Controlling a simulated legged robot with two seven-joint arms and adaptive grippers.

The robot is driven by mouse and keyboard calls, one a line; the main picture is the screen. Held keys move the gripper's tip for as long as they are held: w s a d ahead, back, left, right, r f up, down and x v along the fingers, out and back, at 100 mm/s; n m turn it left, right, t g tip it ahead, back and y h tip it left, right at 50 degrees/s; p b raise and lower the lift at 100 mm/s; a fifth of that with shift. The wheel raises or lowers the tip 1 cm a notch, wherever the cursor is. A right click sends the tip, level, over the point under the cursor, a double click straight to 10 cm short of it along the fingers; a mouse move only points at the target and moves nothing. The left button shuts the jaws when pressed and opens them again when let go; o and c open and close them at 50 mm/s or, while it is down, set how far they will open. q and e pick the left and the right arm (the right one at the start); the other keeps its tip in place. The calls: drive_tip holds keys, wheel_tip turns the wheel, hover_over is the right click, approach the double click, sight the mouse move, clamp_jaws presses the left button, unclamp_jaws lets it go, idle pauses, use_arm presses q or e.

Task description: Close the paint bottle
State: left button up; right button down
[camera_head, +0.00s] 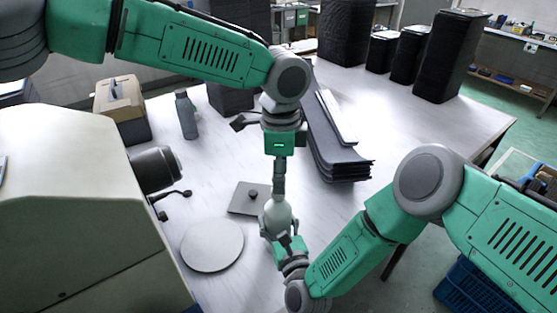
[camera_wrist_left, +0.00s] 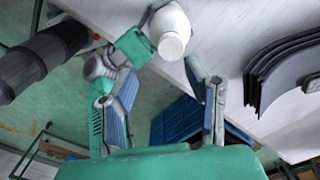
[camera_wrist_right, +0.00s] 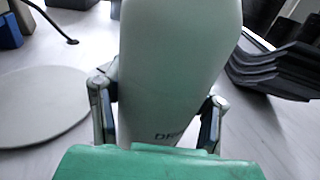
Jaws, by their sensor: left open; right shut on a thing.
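The pale paint bottle (camera_head: 279,216) stands upright near the front of the table. My right gripper (camera_head: 283,241) is shut on its body from the near side. In the right wrist view the bottle (camera_wrist_right: 178,60) fills the space between my right fingers (camera_wrist_right: 158,112). My left gripper (camera_head: 279,182) points down just above the bottle top. In the left wrist view my left gripper (camera_wrist_left: 155,82) is open and empty, and the bottle's white top (camera_wrist_left: 172,44) lies beyond the fingertips. I cannot tell whether that top is a cap or a bare neck.
A grey square plate (camera_head: 240,207) with a small dark knob (camera_head: 253,193) lies left of the bottle. A round grey disc (camera_head: 212,246) lies nearer. Stacked dark panels (camera_head: 335,150) stand behind on the right. A large beige machine (camera_head: 70,200) fills the left.

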use_arm(q)
drive_tip(key=n, duration=0.5)
drive_tip(key=shift+r, duration=0.15)
drive_tip(key=n, duration=0.4)
drive_tip(key=shift+r+n, duration=0.15)
drive_tip(key=shift+n, duration=0.15)
drive_tip(key=n, duration=0.4)
drive_tip(key=shift+w+r+n, duration=0.1)
drive_tip(key=shift+n, duration=0.2)
drive_tip(key=n, duration=0.4)
drive_tip(key=shift+w+r, duration=0.1)
drive_tip(key=shift+r, duration=0.1)
drive_tip(key=n, duration=0.5)
drive_tip(key=shift+r, duration=0.15)
drive_tip(key=n, duration=0.4)
drive_tip(key=shift+w+a+r+n, duration=0.1)
drive_tip(key=shift+w+r+n, duration=0.1)
drive_tip(key=shift+n, duration=0.2)
drive_tip(key=n, duration=0.7)
drive_tip(key=shift+w+r, duration=0.2)
drive_tip(key=shift+r, duration=0.1)
drive_tip(key=shift+f, duration=0.1)
drive_tip(key=shift+w+a+f, duration=0.1)
drive_tip(key=shift+f, duration=3.85)
